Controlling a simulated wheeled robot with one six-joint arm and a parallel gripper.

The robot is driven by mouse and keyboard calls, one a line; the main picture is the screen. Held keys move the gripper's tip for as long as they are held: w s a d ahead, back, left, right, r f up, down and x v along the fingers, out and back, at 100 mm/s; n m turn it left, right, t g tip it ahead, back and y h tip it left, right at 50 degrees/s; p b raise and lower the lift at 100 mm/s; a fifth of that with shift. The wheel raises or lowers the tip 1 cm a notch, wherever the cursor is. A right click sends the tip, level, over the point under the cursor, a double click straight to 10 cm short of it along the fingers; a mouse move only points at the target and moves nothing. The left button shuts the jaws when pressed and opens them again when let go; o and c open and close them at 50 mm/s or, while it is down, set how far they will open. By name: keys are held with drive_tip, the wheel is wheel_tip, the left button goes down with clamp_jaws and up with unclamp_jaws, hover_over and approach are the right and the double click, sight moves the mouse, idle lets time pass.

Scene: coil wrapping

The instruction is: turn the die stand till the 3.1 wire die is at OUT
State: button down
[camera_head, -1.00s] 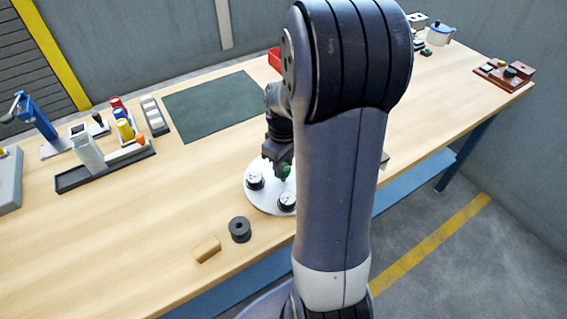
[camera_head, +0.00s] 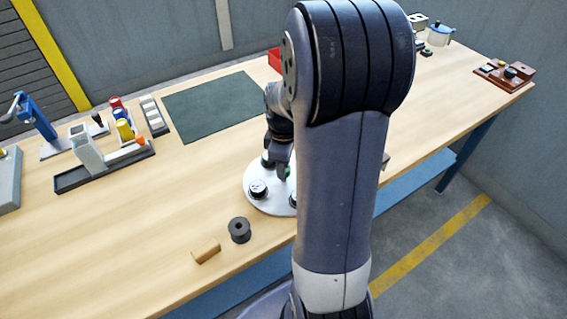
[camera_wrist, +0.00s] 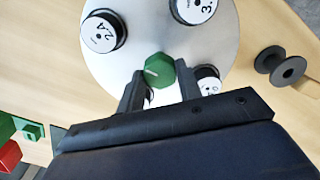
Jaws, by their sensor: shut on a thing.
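The die stand is a white round plate, seen in the wrist view (camera_wrist: 150,28) and partly behind my arm in the head view (camera_head: 262,206). It bears several black dies with white labelled tops. One reads 2.4 (camera_wrist: 103,32); another, cut by the top edge, shows "3." (camera_wrist: 193,9), its second digit unclear. A third die (camera_wrist: 208,78) is partly behind the right finger, label not readable. My gripper (camera_wrist: 161,80) is shut on the green knob (camera_wrist: 158,68) at the plate's middle. I cannot make out an OUT mark.
A dark spool (camera_head: 240,230) and a tan wooden block (camera_head: 206,251) lie in front of the stand. A green mat (camera_head: 212,105) lies behind it. A red bin (camera_head: 274,58) is at the back.

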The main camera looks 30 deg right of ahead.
idle(0.6)
drive_tip(key=c, duration=1)
unclamp_jaws()
drive_tip(key=shift+r, duration=0.1)
wheel_tip(320, 180, up, 11)
drive_tip(key=shift+f, duration=0.2)
wheel_tip(320, 180, down, 11)
drive_tip(key=shift+r, duration=0.1)
